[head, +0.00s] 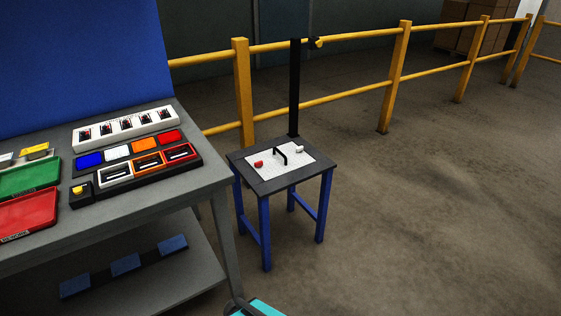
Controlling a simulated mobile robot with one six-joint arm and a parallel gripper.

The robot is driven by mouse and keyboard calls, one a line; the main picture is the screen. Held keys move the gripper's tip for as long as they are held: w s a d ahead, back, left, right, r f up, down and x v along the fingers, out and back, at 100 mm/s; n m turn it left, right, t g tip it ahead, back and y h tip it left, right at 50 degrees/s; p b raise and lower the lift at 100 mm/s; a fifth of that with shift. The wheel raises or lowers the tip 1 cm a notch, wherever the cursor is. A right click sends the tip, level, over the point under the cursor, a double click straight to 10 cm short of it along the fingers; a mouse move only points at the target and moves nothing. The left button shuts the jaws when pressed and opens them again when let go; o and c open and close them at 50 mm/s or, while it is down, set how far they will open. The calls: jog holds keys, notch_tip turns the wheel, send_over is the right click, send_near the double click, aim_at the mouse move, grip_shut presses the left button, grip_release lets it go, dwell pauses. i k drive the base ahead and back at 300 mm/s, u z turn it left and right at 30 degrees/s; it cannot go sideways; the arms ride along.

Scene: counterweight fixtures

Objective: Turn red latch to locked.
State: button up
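A small red piece (258,164) sits on the left part of a white gridded board (265,175) on a small stool-like table (305,182). It may be the red latch, but it is too small to tell its shape or whether it is locked. A black upright bar (281,156) stands on the board between it and a small white piece (300,149) at the right. My gripper is not in view; a teal and dark part at the bottom edge seems to be mine.
A grey workbench (215,182) at left holds red and green trays, coloured blocks, a white switch strip (125,128) and a yellow button (78,189). A black post (295,95) rises behind the small table. A yellow railing (397,75) runs behind. Floor at right is clear.

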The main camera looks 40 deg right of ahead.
aim_at(258, 164)
jog(key=u, duration=0.1)
jog(key=k, duration=0.5)
jog(key=z, duration=0.7)
jog(key=i, duration=0.6)
jog(key=z, duration=0.15)
